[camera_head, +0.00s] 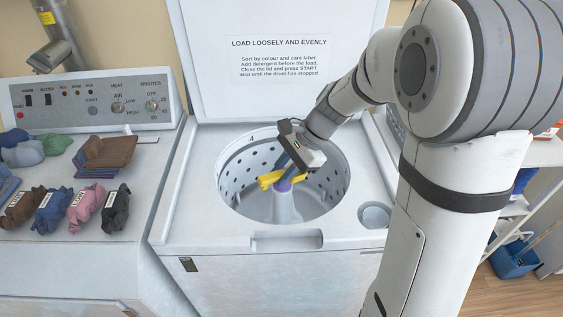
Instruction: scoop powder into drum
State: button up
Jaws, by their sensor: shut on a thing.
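The drum (232,190) is an open, round, perforated metal tub in the top of the white washer, with its lid raised. A pale central post (285,206) stands in it, with a purple patch (284,186) at its top. My gripper (285,172) reaches into the drum opening from the upper right, pointing down. It is shut on a yellow thing (268,180), which looks like a scoop and sits just above the post. The gripper partly hides it, so I cannot tell whether it holds powder or touches the post. No powder container is clearly in view.
The raised lid (280,90) with printed instructions stands behind the drum. A dryer top (60,245) at left holds folded cloths (105,155) and several rolled, labelled bundles (52,210). A round recess (375,214) lies right of the drum. A blue bin (515,260) is at far right.

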jog(key=shift+r+g+h+p, duration=0.35)
jog(key=shift+g+p, duration=0.35)
jog(key=shift+p, duration=1.35)
jog(key=shift+f+p, duration=0.35)
jog(key=shift+p, duration=0.05)
